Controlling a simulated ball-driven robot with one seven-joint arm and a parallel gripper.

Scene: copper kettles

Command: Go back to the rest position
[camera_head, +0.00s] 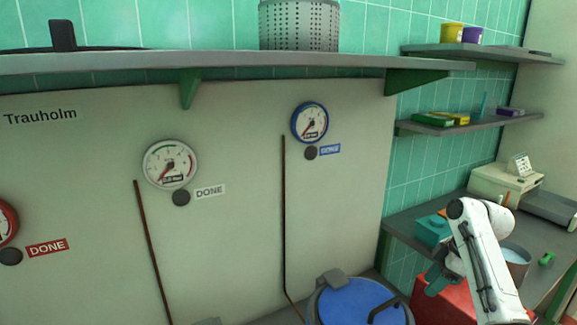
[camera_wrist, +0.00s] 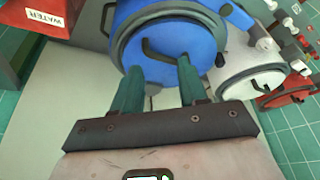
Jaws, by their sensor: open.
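My gripper (camera_wrist: 159,76) shows in the wrist view with its two teal fingers apart and nothing between them. The fingers point toward the blue kettle (camera_wrist: 205,42), and they overlap its lower edge in the picture; I cannot tell the distance. In the head view my white arm is bent at the lower right, in front of the side counter (camera_head: 405,222). The blue kettle's lid (camera_head: 350,301) shows at the bottom of the head view, to the left of my arm.
A white kettle (camera_wrist: 239,58) and a red kettle (camera_wrist: 288,88) stand beyond the blue one. A red container (camera_wrist: 35,25) labelled WATER is at the upper left of the wrist view. A long shelf (camera_head: 240,61) crosses the wall above round gauges. A pot (camera_head: 517,262) stands on the counter.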

